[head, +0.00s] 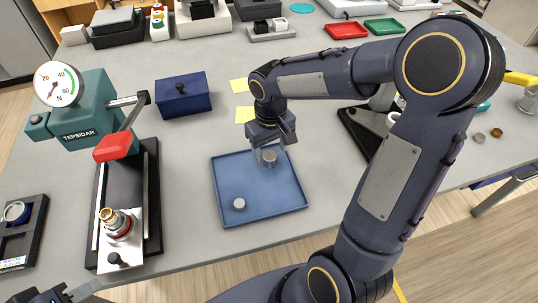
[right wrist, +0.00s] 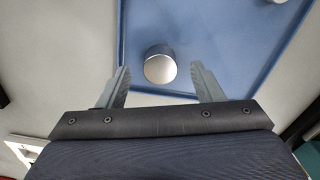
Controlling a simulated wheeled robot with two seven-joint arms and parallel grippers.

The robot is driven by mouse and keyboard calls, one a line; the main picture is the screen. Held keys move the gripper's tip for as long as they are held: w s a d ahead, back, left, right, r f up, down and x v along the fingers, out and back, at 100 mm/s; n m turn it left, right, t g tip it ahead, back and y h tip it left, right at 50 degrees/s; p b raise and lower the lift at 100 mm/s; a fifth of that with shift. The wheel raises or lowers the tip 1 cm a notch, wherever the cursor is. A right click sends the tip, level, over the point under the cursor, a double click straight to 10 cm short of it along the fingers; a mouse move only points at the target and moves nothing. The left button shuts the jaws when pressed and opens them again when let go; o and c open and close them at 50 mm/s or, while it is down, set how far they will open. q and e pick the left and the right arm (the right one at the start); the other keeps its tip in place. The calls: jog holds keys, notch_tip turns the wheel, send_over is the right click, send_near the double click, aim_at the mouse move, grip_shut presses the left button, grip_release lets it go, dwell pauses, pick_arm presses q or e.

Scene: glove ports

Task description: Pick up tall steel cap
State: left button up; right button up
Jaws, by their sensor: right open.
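The tall steel cap (head: 270,159) stands upright on the blue tray (head: 225,177), near its far side. In the right wrist view, the cap (right wrist: 160,66) lies between and slightly ahead of the two fingertips, with a gap on both sides. My right gripper (head: 267,150) is open and points down just over the cap; it also shows in the right wrist view (right wrist: 160,78). A second, lower grey cap (head: 239,204) sits nearer the tray's front left. My left gripper (head: 52,297) is only partly in view at the bottom left corner; its opening is unclear.
A teal press with a red lever (head: 117,146) stands left of the tray, a dark blue box (head: 182,95) behind it. Yellow notes (head: 245,114) lie beyond the tray. A black stand (head: 360,135) is to the right, partly behind my right arm. Red and green trays (head: 346,29) lie farther back.

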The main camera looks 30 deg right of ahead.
notch_tip(320, 180, down, 2)
jog(key=shift+f, duration=0.15)
jog(key=c, duration=1.1)
jog(key=shift+o, duration=0.2)
